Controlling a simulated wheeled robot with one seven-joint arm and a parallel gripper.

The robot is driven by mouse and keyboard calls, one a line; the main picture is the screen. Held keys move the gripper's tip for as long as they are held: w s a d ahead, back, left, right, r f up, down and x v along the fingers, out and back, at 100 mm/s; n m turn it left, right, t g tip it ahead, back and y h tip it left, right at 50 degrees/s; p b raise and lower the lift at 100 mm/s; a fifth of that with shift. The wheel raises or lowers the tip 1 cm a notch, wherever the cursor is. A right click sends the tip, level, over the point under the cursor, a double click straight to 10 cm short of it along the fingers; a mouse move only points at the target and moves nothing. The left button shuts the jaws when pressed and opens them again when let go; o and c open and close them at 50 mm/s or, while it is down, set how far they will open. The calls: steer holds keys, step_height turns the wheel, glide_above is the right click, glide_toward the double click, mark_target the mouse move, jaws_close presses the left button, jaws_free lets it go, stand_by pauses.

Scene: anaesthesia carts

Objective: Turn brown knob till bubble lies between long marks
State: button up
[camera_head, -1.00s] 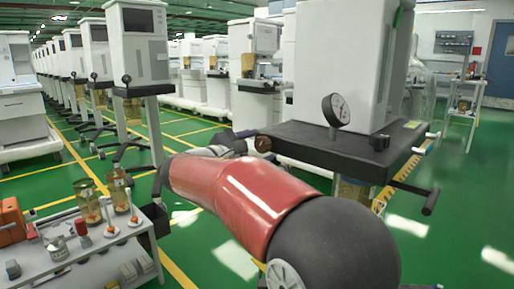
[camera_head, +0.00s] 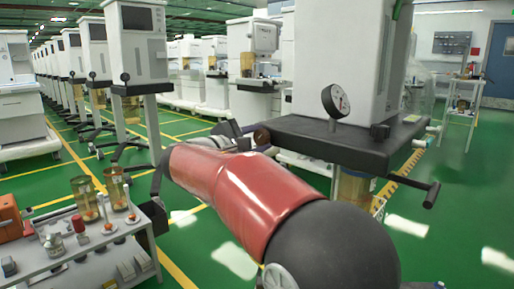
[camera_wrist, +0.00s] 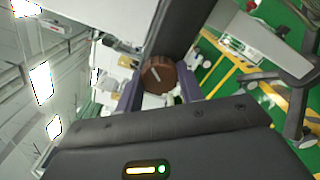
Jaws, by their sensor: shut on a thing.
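The brown knob (camera_wrist: 158,75) is round with a pale line on its face. It lies between the two dark purplish fingers of my gripper (camera_wrist: 159,92), which is shut on it. In the head view the knob (camera_head: 262,136) shows small at the left edge of the black cart shelf (camera_head: 310,143), with my gripper (camera_head: 243,141) beside it, partly hidden by my arm. No bubble or long marks can be made out. A lit strip with a green dot on the dark body low in the wrist view cannot be identified as a level.
A dark handle (camera_head: 432,195) sticks out at right. A tray trolley (camera_head: 100,250) with jars and bottles is at lower left. Green floor is clear between carts.

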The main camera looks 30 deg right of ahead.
steer(key=shift+f+m+b, duration=0.25)
steer(key=shift+m+b, duration=0.6)
steer(key=shift+m, duration=0.25)
steer(key=shift+r+m, duration=0.25)
steer(key=shift+m, duration=0.15)
steer(key=o, duration=1)
steer(key=v, duration=0.8)
steer(key=shift+d+p, duration=0.1)
steer(key=shift+p, duration=0.2)
